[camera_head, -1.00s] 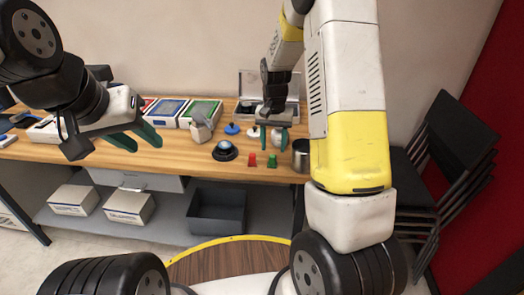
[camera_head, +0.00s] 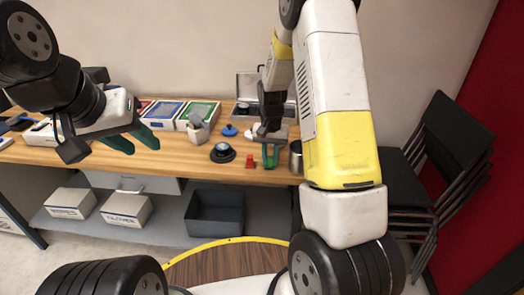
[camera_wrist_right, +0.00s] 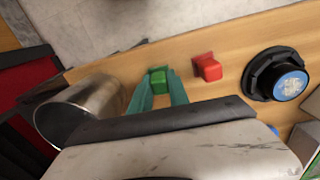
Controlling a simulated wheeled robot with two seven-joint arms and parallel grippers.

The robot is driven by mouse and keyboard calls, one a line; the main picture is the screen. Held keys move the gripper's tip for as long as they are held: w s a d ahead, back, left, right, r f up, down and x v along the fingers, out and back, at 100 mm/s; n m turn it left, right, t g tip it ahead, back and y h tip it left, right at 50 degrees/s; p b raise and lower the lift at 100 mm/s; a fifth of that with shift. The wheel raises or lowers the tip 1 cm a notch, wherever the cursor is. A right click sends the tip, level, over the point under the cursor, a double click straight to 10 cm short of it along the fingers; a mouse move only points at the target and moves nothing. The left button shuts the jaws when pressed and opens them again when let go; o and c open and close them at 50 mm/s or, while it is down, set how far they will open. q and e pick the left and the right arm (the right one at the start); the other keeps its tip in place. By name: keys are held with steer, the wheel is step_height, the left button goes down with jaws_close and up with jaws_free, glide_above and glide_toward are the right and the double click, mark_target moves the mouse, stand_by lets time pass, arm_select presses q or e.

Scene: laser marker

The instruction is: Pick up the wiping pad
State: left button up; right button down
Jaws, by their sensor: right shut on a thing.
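My right gripper (camera_head: 270,163) is low at the front of the wooden table. Its green fingers are shut on a small green block, which shows between the fingertips in the right wrist view (camera_wrist_right: 158,78). A similar red block (camera_head: 250,161) stands just left of it, also seen in the right wrist view (camera_wrist_right: 207,67). I cannot tell for sure which of these is the wiping pad. My left gripper (camera_head: 134,142) is open and empty above the table's left part.
A metal cup (camera_head: 296,158) stands close right of my right gripper. A black round holder with a blue top (camera_head: 223,153) is to the left. An open grey case (camera_head: 245,87) and flat boxes (camera_head: 198,113) stand behind. A dark bin (camera_head: 215,212) sits on the lower shelf.

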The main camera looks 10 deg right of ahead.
mark_target(270, 158)
steer(key=shift+r, duration=0.45)
step_height(270, 158, up, 3)
steer(key=shift+s+a+f, duration=0.1)
steer(key=shift+s, duration=0.05)
steer(key=s+a+r, duration=0.1)
steer(key=s+a, duration=0.3)
steer(key=s, duration=1.1)
steer(key=shift+r, duration=0.15)
steer(key=shift+a, duration=0.1)
